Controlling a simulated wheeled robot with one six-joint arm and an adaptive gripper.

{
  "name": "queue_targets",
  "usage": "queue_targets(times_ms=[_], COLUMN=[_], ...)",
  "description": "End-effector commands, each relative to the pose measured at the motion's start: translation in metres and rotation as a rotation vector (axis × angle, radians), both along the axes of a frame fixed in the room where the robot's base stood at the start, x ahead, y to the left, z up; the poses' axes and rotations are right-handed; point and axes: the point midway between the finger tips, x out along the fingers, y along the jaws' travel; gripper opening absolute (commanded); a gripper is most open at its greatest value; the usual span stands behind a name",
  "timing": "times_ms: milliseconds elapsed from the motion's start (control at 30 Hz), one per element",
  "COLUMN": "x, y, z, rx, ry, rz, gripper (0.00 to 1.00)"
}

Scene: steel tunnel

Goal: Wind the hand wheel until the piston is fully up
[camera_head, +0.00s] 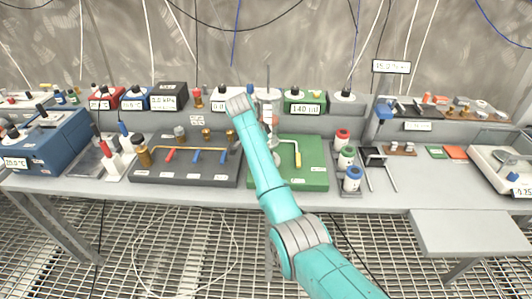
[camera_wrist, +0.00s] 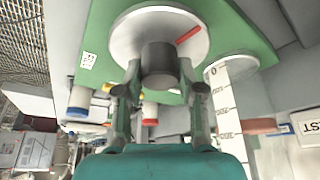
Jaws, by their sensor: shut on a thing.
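The hand wheel is a pale disc (camera_wrist: 120,38) with a red mark near its right edge and a dark round knob (camera_wrist: 158,60), in the upper middle of the wrist view. My gripper (camera_wrist: 159,80) is shut on the dark knob, one finger on each side. In the head view my arm hides the gripper and most of the wheel.
Labelled instruments line the back.

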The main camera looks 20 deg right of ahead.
Motion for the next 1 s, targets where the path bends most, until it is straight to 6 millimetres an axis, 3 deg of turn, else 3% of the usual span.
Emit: queue_targets(times_ms=[500, 1000], x=[-0.0002, -0.0005], y=[0.0005, 0.0005], z=[0.0001, 0.0000], rx=[0.001, 0.001], ry=[0.004, 0.002], rz=[-0.484, -0.703], gripper=[0.03, 0.03])
